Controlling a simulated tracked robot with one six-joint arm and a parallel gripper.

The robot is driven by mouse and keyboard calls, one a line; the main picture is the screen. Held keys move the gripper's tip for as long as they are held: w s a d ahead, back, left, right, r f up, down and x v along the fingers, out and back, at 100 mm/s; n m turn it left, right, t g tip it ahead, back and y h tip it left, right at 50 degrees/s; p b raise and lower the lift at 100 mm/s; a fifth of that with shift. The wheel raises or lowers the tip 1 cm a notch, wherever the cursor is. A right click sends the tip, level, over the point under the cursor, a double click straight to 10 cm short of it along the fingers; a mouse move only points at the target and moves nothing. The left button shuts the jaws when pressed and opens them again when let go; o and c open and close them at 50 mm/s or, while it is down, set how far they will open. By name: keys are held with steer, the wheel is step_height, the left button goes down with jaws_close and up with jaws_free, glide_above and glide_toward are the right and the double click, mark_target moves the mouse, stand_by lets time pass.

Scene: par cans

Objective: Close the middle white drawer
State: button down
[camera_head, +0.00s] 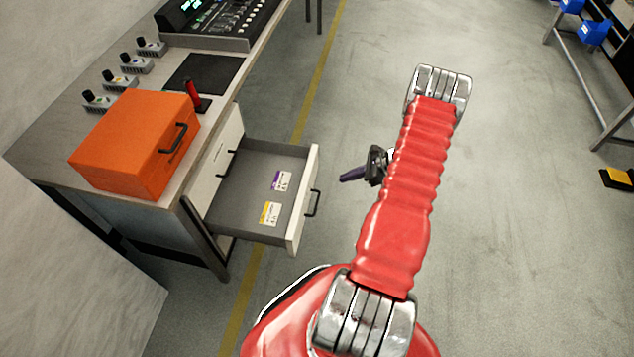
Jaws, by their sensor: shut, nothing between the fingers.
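The white drawer (300,210) is pulled out from the cabinet under the workbench. Its grey inside shows a purple-marked label (282,181) and a yellow-marked label (269,214). Its dark handle (313,203) is on the right-facing white front. My gripper (347,177) is dark with purple fingers, partly hidden behind my red arm. It is shut and empty, pointing left towards the drawer front. In the picture a gap of floor shows between the fingertips and the handle. I cannot tell the true distance.
The workbench (55,150) carries an orange toolbox (130,145), a black mat (203,74), a control console (225,20) and several small switch boxes. Open floor lies right of the drawer. A rack with blue bins (594,32) stands at the far right.

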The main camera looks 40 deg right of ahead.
glide_toward(308, 185)
steer(key=x, duration=0.5)
steer(key=shift+s+d+f, duration=0.15)
steer(key=shift+f, duration=0.2)
steer(key=shift+w+a, duration=0.3)
steer(key=shift+w, duration=0.05)
steer(key=shift+d, duration=0.1)
